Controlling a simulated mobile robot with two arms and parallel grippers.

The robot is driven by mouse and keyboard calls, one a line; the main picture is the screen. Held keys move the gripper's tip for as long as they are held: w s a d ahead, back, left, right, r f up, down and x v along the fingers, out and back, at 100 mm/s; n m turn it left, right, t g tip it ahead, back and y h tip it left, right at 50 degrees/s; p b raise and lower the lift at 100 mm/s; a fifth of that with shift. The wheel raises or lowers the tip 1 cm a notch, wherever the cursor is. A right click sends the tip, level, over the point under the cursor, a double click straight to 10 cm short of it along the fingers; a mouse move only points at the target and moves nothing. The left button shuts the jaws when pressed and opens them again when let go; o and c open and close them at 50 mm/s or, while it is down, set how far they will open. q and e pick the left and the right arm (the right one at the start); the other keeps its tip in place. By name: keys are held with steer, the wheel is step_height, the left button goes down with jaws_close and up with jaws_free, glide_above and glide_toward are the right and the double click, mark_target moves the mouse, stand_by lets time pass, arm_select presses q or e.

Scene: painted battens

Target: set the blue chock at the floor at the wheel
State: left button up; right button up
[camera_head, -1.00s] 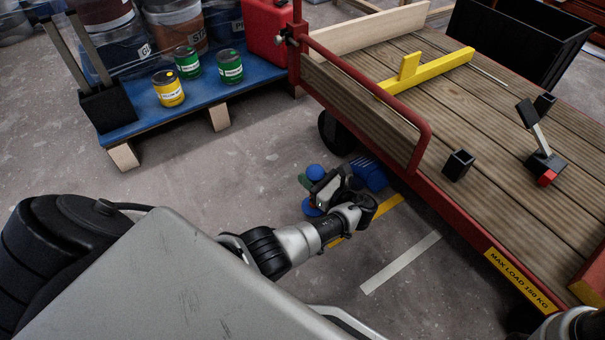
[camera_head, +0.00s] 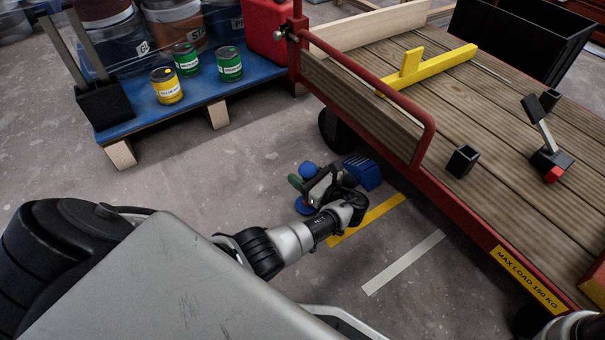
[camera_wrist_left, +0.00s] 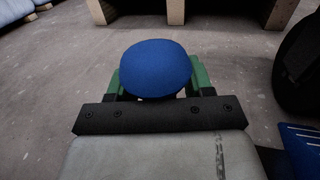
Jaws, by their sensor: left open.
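The blue chock (camera_head: 362,172), a ribbed wedge, is low beside the cart, in front of the black wheel (camera_head: 335,132). My arm and gripper partly cover its near side, and I cannot tell if it rests flat on the floor. A corner of it also shows at the lower right of the left wrist view (camera_wrist_left: 302,146).
The red-framed wooden cart (camera_head: 470,130) fills the right, bearing a yellow batten piece (camera_head: 440,68). A blue pallet (camera_head: 150,120) with paint tins stands at the upper left. A yellow strip (camera_head: 370,220) and a white strip (camera_head: 403,263) mark the floor. Floor left of my gripper is clear.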

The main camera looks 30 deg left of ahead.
arm_select(q)
steer(key=s+d+p, duration=0.1)
steer(key=d, duration=1.1)
steer(key=shift+s+p, duration=0.25)
steer(key=shift+p, duration=0.15)
steer(key=shift+c, duration=0.5)
